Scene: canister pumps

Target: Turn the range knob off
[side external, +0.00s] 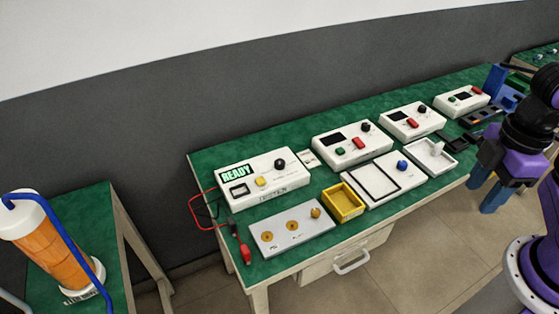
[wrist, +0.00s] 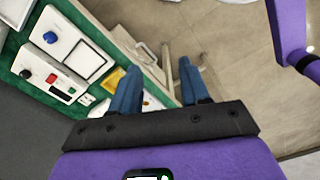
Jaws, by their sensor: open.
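Several white instrument boxes stand in a row on the green table. The box with the "READY" display (side external: 262,178) has a black knob (side external: 280,164) and a yellow button. The other boxes carry black knobs too (side external: 365,127), and no readable label tells me which is the range knob. In the wrist view a black knob (wrist: 51,78) shows on a white box at the left. My gripper (side external: 485,192) is open and empty, off the table's front right edge, apart from every knob. Its blue fingers (wrist: 158,78) point toward the table's front side and floor in the wrist view.
In front of the boxes lie a grey panel with brass discs (side external: 291,228), a yellow bin (side external: 343,202), and a white tray with a blue knob (side external: 402,165). Red and black leads (side external: 240,245) hang at the left. A drawer handle (side external: 351,262) juts below the table edge.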

